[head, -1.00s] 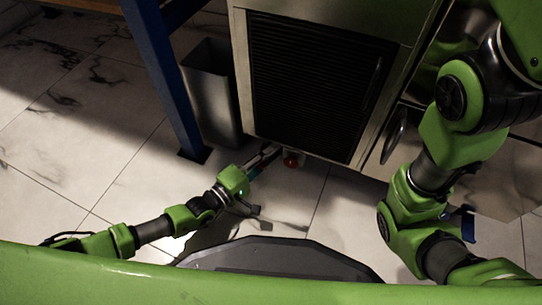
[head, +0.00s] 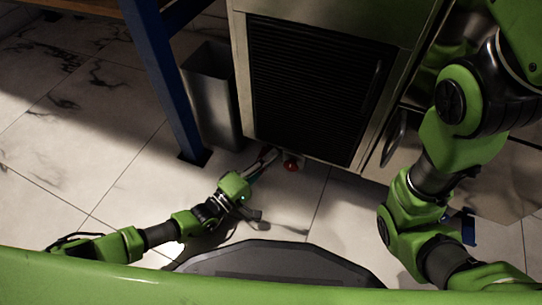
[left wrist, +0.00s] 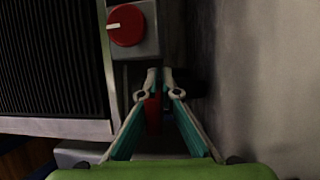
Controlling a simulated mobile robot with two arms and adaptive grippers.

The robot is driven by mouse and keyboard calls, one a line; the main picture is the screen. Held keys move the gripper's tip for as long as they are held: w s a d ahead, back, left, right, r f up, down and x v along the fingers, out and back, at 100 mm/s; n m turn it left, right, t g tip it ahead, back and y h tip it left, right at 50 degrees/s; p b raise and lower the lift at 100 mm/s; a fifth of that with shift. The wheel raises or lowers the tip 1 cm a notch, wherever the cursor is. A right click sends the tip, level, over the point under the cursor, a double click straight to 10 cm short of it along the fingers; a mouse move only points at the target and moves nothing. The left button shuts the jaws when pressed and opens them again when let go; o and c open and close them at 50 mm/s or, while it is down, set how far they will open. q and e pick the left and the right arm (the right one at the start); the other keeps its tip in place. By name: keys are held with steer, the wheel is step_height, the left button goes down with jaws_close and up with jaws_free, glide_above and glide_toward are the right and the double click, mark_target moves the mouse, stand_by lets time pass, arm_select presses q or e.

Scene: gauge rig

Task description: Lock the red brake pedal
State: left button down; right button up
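My left gripper (head: 270,154) reaches low toward the bottom edge of the cabinet, beside its lower left corner. In the left wrist view its fingertips (left wrist: 160,78) are close together with a narrow dark gap; I see nothing clearly held. A narrow red piece (left wrist: 153,112) shows between the fingers, beyond them; it may be the brake pedal. A round red knob (left wrist: 127,25) with a white line sits on a grey housing left of the fingertips. A red part (head: 291,166) shows under the cabinet, right of the gripper. My right gripper is out of view.
The metal cabinet (head: 240,90) has a dark slatted front (head: 310,90). A grey bin (head: 211,100) and a blue table leg (head: 172,90) stand left of it, close to my left gripper. The tiled floor (head: 90,150) at left is clear.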

arm_select(q)
steer(key=c, duration=2.3)
jaws_free()
steer(key=shift+a, duration=0.1)
